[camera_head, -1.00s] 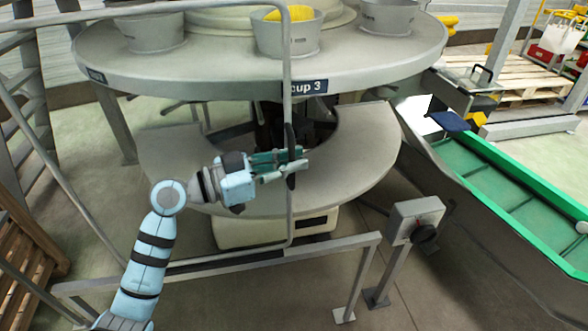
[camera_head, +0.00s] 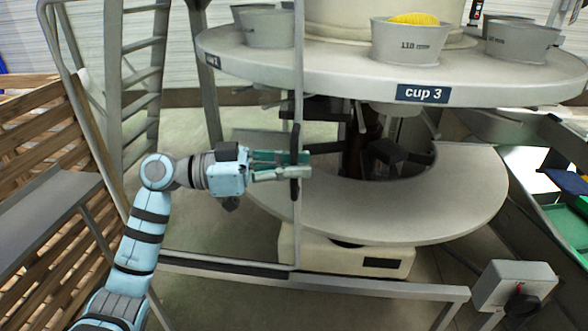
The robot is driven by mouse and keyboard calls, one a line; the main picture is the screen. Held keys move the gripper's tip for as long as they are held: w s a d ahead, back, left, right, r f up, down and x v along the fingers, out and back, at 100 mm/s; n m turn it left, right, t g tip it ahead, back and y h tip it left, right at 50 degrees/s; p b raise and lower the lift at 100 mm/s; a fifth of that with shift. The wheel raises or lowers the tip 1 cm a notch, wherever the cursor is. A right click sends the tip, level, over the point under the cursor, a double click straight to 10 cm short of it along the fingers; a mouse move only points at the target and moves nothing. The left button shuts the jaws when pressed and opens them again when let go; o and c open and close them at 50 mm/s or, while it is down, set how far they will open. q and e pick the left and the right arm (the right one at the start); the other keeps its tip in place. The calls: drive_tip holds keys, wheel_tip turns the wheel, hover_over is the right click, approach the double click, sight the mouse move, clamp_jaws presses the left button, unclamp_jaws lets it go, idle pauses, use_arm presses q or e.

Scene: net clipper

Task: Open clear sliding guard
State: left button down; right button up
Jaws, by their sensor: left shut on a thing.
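The clear sliding guard shows as a grey-framed panel (camera_head: 298,90) standing in front of the left part of the round machine. Its right upright carries a dark vertical handle (camera_head: 294,178). My left gripper (camera_head: 300,165) is shut on this handle, with its green-tipped fingers on either side of it. My left arm comes in from the lower left, in front of the panel. The right gripper is not in view.
A lower curved shelf (camera_head: 440,205) lies open to the right. A low rail (camera_head: 400,290), a switch box (camera_head: 512,285) and wooden slats (camera_head: 50,130) stand nearby.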

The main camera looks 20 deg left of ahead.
use_arm(q)
drive_tip(key=shift+f, duration=0.1)
drive_tip(key=c, duration=1.7)
unclamp_jaws()
drive_tip(key=shift+o, duration=0.2)
drive_tip(key=shift+a, duration=0.15)
drive_tip(key=v, duration=1.2)
